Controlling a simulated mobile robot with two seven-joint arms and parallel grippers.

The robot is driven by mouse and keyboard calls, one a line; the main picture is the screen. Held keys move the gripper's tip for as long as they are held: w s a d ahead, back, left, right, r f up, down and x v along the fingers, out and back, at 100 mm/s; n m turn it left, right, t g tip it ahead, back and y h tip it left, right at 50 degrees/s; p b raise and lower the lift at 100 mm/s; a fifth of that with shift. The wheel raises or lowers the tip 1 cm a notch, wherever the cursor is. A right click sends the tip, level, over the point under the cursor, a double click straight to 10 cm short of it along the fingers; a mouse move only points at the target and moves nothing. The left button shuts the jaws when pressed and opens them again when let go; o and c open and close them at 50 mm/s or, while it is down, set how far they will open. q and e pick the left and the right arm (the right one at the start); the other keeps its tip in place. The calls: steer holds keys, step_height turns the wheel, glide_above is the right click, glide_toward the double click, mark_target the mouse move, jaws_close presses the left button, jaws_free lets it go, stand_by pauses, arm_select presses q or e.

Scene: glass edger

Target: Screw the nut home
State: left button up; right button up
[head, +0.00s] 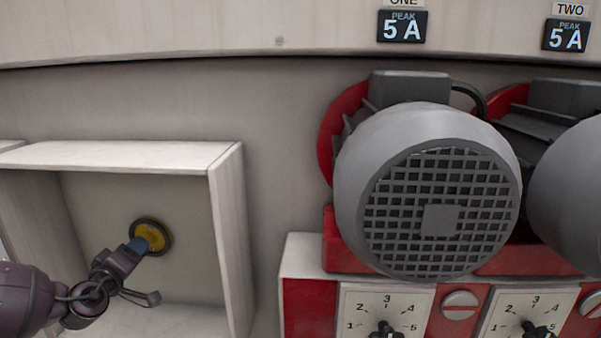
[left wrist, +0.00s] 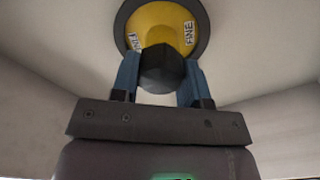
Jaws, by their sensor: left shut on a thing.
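A dark, faceted nut (left wrist: 162,68) sits between the two blue fingers of my left gripper (left wrist: 160,84) in the left wrist view. My left gripper is shut on it. Behind the nut is a yellow wheel hub (left wrist: 163,20) with a dark rim and "FINE" labels. In the head view my left gripper (head: 139,246) reaches the yellow hub (head: 157,236) on the back wall of a recess, and the fingers hide the nut. I cannot tell whether the nut touches the hub. My right gripper is not in view.
The pale open-fronted box (head: 228,220) has walls above and to the right of my left gripper. A grey motor with a grille (head: 440,190) stands on a red base to the right, beside a second motor (head: 570,180). Numbered dials (head: 386,308) sit below.

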arm_select(q)
steer(key=shift+s+d+f+m, duration=0.1)
steer(key=shift+d+f+m, duration=0.15)
steer(key=shift+m, duration=0.35)
steer(key=o, duration=0.9)
steer(key=shift+r, duration=0.1)
steer(key=shift+a, duration=0.15)
